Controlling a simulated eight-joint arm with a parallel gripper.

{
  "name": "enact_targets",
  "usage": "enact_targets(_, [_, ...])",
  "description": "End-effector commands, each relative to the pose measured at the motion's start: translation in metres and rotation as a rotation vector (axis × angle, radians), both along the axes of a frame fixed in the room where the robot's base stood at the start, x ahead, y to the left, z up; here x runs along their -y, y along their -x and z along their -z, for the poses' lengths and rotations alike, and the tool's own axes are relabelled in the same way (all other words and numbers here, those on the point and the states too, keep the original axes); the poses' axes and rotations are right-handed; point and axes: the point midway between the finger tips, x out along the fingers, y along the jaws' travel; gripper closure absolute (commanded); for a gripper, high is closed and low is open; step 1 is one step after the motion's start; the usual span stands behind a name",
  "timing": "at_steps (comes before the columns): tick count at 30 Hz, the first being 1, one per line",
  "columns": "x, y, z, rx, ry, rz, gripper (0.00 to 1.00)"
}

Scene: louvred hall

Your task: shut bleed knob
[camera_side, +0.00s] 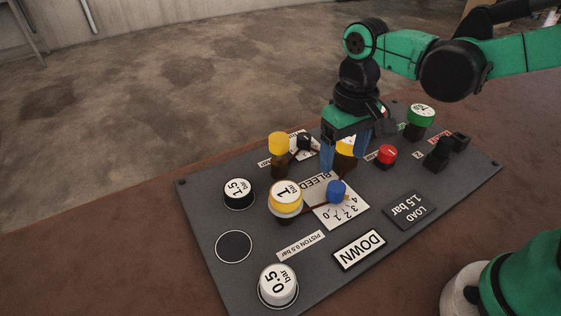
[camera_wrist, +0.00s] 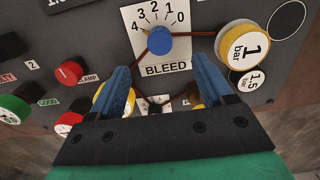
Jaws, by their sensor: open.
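The bleed knob (camera_side: 336,189) is a small blue round knob on a white scale plate numbered 0 to 4, on the dark panel (camera_side: 215,205). In the wrist view the blue knob (camera_wrist: 159,41) sits at top centre, above the BLEED label (camera_wrist: 167,69).
A yellow-ringed 1 bar weight (camera_side: 285,198) stands close beside the knob. Brown tubes run from the knob. A yellow-topped cylinder (camera_side: 278,148), a red button (camera_side: 386,154) and a green-topped part (camera_side: 420,118) stand nearby. The DOWN plate (camera_side: 359,250) lies flat.

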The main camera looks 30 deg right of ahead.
Motion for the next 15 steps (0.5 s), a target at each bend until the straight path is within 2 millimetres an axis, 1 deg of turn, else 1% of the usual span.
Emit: enact_targets(15, [0.0,0.0,0.072,0.003,-0.001,0.0,0.26])
